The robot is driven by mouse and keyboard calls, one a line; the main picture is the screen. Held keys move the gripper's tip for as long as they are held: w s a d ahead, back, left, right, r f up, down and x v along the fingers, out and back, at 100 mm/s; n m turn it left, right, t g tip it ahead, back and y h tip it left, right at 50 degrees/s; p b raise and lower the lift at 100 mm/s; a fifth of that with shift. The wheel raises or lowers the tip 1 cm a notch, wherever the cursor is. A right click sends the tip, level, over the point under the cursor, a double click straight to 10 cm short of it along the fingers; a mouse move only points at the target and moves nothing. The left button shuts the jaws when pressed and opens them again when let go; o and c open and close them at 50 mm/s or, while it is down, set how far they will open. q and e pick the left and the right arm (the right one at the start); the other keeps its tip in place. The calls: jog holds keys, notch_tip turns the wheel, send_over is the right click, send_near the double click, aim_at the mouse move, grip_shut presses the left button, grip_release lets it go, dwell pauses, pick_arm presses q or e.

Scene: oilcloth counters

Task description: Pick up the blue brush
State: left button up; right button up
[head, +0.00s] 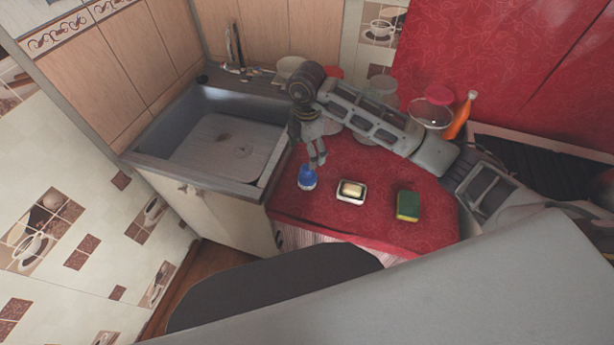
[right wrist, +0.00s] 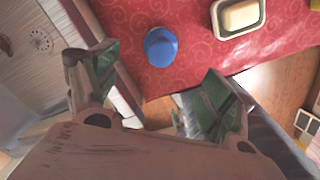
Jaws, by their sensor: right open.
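The blue brush (head: 307,178) stands on the red oilcloth near the counter's left edge, beside the sink. From above in the right wrist view, it shows as a round blue shape (right wrist: 161,47). My right gripper (head: 318,164) is just above and behind the brush in the head view, pointing down. In the right wrist view the right gripper (right wrist: 155,95) has its two fingers wide apart, with nothing between them. The brush lies beyond the fingertips, apart from them. My left gripper is not in view.
A soap dish (head: 351,191) with soap and a green-yellow sponge (head: 408,206) sit right of the brush. The metal sink (head: 185,117) is at left. An orange bottle (head: 461,115) and a glass bowl (head: 431,113) stand at the back right. The red oilcloth (head: 375,227) is bare in front.

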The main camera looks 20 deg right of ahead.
aim_at(307, 167)
jog(key=shift+w+f, duration=0.1)
jog(key=shift+f, duration=0.15)
notch_tip(307, 167, down, 7)
jog(key=shift+r, duration=0.1)
jog(key=shift+f, duration=0.6)
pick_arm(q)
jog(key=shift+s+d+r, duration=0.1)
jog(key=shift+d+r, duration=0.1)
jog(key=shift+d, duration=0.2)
pick_arm(e)
jog(key=shift+f, duration=0.15)
pick_arm(q)
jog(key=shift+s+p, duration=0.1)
jog(key=shift+p, duration=0.2)
pick_arm(e)
jog(key=shift+d+f+p, duration=0.2)
jog(key=shift+f+p, duration=0.15)
jog(key=shift+f, duration=2.2)
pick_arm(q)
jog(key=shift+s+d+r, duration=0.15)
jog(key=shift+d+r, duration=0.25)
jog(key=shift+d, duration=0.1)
